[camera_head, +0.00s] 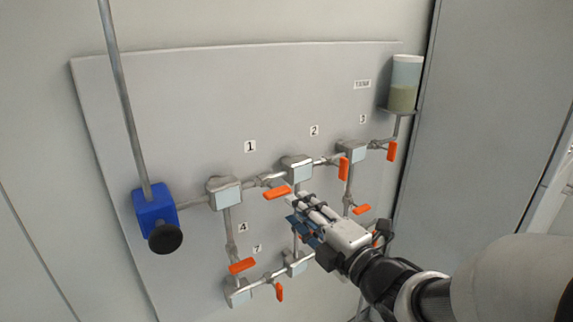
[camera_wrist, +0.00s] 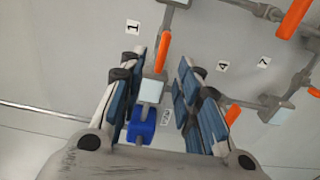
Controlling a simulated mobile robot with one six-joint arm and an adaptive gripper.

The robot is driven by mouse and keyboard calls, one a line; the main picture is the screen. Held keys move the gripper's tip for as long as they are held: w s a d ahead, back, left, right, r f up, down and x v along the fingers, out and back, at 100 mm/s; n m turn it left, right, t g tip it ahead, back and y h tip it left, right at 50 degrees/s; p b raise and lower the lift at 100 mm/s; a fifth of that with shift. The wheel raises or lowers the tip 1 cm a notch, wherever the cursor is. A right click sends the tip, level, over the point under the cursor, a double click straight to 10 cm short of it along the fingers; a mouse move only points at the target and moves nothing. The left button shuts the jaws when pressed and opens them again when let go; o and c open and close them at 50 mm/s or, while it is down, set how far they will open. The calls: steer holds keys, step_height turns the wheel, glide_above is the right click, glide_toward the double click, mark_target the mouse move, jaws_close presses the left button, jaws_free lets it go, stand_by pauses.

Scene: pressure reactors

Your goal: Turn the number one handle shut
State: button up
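The number one handle (camera_head: 277,192) is an orange lever under the label 1 (camera_head: 250,146), on the pipe between two metal blocks. It lies roughly along that pipe. In the wrist view the handle (camera_wrist: 162,52) shows between my two fingers. My gripper (camera_head: 291,206) is open, with blue-padded fingers, and comes in from the lower right just beside the handle. In the wrist view my gripper (camera_wrist: 163,60) has empty space between its fingertips, with the handle beyond. I see no contact. The exact distance is unclear.
The number two handle (camera_head: 343,168) hangs down to the right. The number four handle (camera_head: 242,266) and number seven handle (camera_head: 279,291) sit below. A blue pump (camera_head: 154,212) is at left and a tank (camera_head: 404,84) at upper right. My arm hides part of the lower right pipes.

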mark_target(280, 196)
steer(key=x, duration=0.9)
steer(key=shift+w+a+f+b, duration=0.15)
steer(key=shift+a+f+b, duration=0.05)
steer(key=shift+b, duration=0.15)
steer(key=shift+c, duration=0.2)
jaws_close()
